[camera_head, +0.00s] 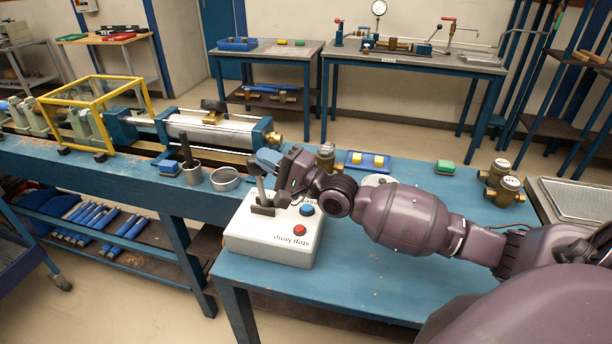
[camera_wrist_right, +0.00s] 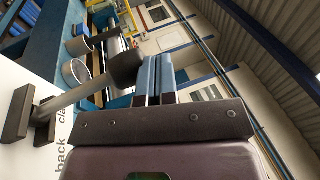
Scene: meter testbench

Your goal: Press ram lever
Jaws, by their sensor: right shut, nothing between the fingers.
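The ram lever (camera_head: 261,190) stands on a white control box (camera_head: 262,240), rising from a dark base. In the right wrist view its grey shaft and black knob (camera_wrist_right: 125,68) lean toward my fingers. My right gripper (camera_head: 262,160) is shut and empty, with its blue fingertips beside the knob at the top of the lever. In the right wrist view the shut fingers (camera_wrist_right: 155,78) are just right of the knob; I cannot tell whether they touch it. My left gripper is not in view.
The box carries a blue button (camera_head: 307,210) and a red button (camera_head: 299,230). Behind it are a metal cup (camera_head: 192,174), a bowl (camera_head: 225,179) and a large cylinder rig (camera_head: 210,130). Brass meters (camera_head: 507,188) stand at the right. The blue bench (camera_head: 340,270) is clear in front.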

